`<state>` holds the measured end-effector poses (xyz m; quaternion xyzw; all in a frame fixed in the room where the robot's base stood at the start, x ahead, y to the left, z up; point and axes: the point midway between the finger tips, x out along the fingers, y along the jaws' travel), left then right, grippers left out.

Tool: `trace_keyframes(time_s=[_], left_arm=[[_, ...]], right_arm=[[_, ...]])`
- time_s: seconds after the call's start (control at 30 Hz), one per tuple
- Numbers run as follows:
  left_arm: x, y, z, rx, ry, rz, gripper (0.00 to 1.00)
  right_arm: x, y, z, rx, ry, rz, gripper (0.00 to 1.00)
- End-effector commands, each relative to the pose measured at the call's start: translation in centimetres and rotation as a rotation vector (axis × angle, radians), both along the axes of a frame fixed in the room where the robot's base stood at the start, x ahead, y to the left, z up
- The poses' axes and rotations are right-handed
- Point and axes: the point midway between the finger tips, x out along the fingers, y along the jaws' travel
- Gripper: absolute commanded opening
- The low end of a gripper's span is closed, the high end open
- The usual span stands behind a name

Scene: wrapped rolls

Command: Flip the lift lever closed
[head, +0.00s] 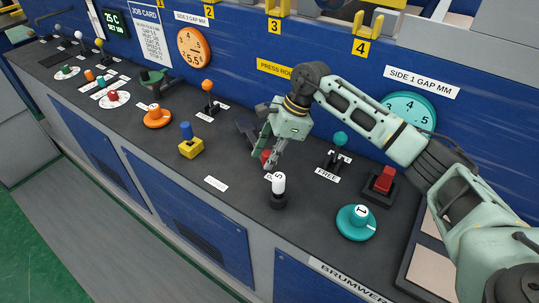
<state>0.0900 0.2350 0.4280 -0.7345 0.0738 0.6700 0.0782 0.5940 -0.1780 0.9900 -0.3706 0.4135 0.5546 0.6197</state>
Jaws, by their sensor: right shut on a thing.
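My right gripper (271,163) reaches in from the right and points down at the console (225,203). It is shut on a red-knobbed control (266,155), whose lower part is mostly hidden by the fingers. A dark bracket-like base (246,128) shows just behind and left of the fingers. A white-knobbed lever (278,184) stands upright just in front of the fingertips. No label reading "lift" is legible, so I cannot tell for certain which lever it is. My left gripper is not in view.
Right of the gripper stand a teal-knobbed lever (340,140) by a FREE label, a red switch (383,181) and a teal dial (356,221).

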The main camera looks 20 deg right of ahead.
Motion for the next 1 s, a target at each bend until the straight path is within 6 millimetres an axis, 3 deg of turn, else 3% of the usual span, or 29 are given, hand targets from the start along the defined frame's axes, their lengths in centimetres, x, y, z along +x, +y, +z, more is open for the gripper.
trace_keyframes(time_s=[0.13,0.63,1.0], left_arm=[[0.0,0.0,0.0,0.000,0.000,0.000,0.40],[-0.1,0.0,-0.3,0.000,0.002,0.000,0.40],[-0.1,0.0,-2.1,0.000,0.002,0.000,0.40]], right_arm=[[-0.2,0.0,-0.1,-0.001,0.005,0.002,0.00],[-0.3,0.3,-0.3,-0.002,0.008,-0.021,0.00],[-0.3,3.4,-0.5,-0.004,0.006,-0.235,0.00]])
